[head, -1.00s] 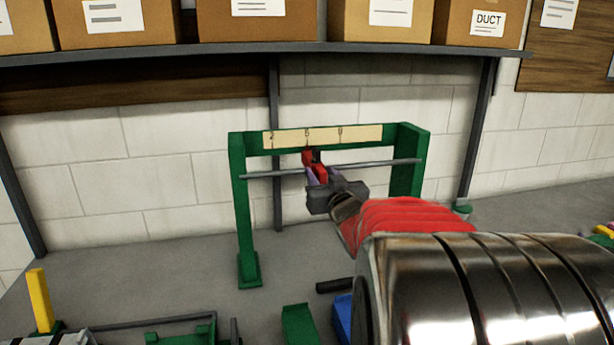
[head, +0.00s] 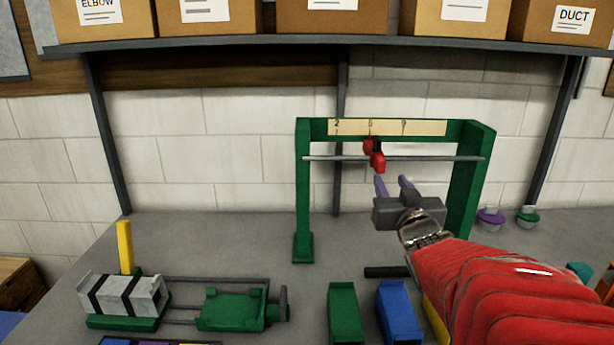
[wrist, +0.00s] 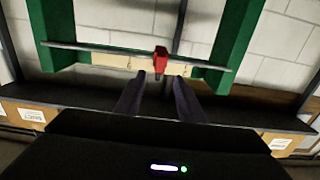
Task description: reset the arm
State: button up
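My gripper (head: 392,185) is open and empty, with two purple fingers apart, in front of and a little below the rod of a green frame (head: 303,190). The gripper is clear of the slider. In the wrist view the red slider (wrist: 161,58) shows beyond the fingertips, between the open fingers (wrist: 158,82), and the rod (wrist: 100,51) runs across behind them.
On the bench stand a green tray (head: 345,315), a blue tray (head: 399,312), a green sliding fixture (head: 232,309) and a grey strapped block (head: 125,294) by a yellow post (head: 125,247). Purple (head: 490,218) and green (head: 528,217) knobs stand at right. A shelf of cardboard boxes (head: 206,15) hangs above.

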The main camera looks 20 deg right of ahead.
jog(key=shift+v, duration=1)
jog(key=s+d+f+m+g, duration=0.15)
jog(key=s+f+g, duration=0.3)
jog(key=f, duration=0.55)
jog(key=s+a+f+g+y, duration=0.2)
jog(key=s+a+f+g, duration=0.2)
jog(key=a+f, duration=0.1)
jog(key=s+a+n+g+y, duration=0.1)
jog(key=s+a+n+y, duration=0.1)
jog(key=a, duration=1.1)
jog(key=s+a+n+g+y, duration=0.1)
jog(key=s+a+n+y, duration=0.2)
jog(key=s+a, duration=0.4)
jog(key=a+n, duration=0.1)
jog(key=a, duration=0.4)
jog(key=shift+a+y, duration=0.3)
jog(key=shift+a, duration=0.1)
jog(key=shift+s+f+n, duration=0.1)
jog(key=shift+n, duration=0.15)
